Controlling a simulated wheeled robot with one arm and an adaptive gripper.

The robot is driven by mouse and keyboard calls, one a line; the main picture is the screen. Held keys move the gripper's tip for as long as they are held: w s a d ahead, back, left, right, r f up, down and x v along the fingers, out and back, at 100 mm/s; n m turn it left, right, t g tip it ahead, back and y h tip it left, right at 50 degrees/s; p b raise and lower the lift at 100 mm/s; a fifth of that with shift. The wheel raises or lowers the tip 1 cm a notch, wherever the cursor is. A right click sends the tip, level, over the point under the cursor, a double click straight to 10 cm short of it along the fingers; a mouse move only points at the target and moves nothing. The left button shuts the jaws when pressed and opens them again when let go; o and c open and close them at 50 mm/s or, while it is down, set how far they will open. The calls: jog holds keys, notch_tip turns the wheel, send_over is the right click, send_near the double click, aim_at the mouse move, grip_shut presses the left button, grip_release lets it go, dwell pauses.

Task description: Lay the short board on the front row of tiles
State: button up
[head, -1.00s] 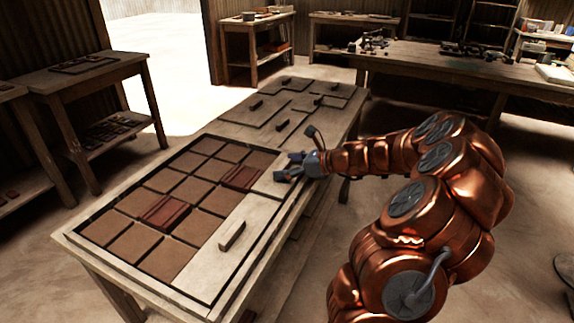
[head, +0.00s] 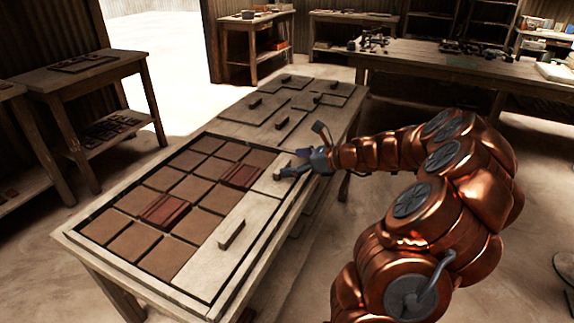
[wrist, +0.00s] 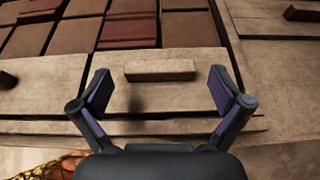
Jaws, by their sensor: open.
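The short board (head: 268,186) is a pale slab with a small block handle, lying flat at the right end of the front row in the tile frame. Beside it on the left lies a longer pale board (head: 205,258) with its own handle (head: 231,234). My gripper (head: 296,163) is open and empty, just on the near side of the short board. In the wrist view the short board (wrist: 205,98) has its handle (wrist: 160,70) ahead of and apart from my two spread fingers (wrist: 165,93).
Brown tiles (head: 134,243) and darker red tiles (head: 165,210) fill the rows behind the boards, inside the wooden frame. More handled boards (head: 255,110) lie on the far part of the table (head: 208,128). Other workbenches (head: 440,65) stand behind and to the left (head: 95,72).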

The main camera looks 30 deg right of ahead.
jog(key=v, duration=0.9)
jog(key=shift+s+r, duration=0.2)
jog(key=shift+s, duration=0.15)
